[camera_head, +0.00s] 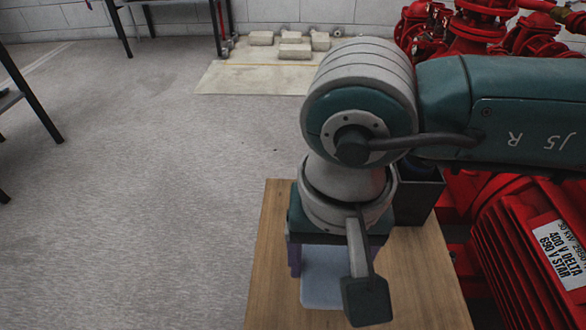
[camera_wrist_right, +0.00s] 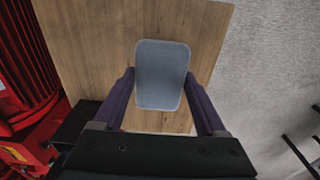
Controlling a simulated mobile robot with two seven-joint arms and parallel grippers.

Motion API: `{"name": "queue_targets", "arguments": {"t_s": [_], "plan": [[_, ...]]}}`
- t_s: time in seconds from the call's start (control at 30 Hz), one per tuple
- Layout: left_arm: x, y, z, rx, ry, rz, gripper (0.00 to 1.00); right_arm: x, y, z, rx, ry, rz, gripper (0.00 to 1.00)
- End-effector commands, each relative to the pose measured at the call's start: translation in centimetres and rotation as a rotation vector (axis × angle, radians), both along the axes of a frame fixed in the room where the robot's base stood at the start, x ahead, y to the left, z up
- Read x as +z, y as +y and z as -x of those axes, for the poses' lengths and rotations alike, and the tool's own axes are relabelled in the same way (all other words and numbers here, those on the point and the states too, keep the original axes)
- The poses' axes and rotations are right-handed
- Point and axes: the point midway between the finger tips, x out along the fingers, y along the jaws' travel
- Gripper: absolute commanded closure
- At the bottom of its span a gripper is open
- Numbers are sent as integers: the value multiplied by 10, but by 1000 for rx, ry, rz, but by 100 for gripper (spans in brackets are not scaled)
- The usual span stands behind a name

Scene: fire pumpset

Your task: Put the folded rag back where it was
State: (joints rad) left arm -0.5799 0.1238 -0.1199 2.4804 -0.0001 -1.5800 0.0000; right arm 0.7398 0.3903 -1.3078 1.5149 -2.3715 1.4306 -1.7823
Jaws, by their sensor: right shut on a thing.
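The folded rag (camera_head: 322,278) is a pale blue-grey rounded rectangle over the wooden table top (camera_head: 268,270). In the right wrist view the rag (camera_wrist_right: 162,75) lies between the two purple fingers of my right gripper (camera_wrist_right: 161,78), which is shut on its sides. In the head view the right gripper (camera_head: 318,262) points down at the table, and my wrist hides part of the rag. Whether the rag touches the table or is just above it, I cannot tell. My left gripper is in neither view.
A dark open box (camera_head: 418,195) stands on the table behind my right wrist. A red motor (camera_head: 520,250) and red pump pipework (camera_head: 470,30) are close on the right. Open floor (camera_head: 130,200) lies left; pale blocks (camera_head: 292,45) rest on a far sheet.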

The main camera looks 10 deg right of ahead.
Motion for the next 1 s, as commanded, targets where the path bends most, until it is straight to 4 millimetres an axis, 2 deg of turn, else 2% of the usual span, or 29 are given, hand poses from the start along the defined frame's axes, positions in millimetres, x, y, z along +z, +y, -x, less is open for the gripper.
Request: {"name": "queue_targets", "arguments": {"t_s": [0.03,0.17,0.3,0.4,0.8,0.83,1.0], "plan": [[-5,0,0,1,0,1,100,-8,0,0,-2,1,0,70],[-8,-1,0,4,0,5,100,-18,0,-1,-1,-1,0,70],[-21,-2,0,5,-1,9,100,-42,0,0,-2,1,-1,70],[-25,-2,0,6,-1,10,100,-53,0,0,-2,1,1,70],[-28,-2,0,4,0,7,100,-58,0,-1,0,-1,0,70],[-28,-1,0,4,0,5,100,-57,0,-1,-1,-1,0,25],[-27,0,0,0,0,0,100,-56,0,-1,-1,-1,0,6]]}}
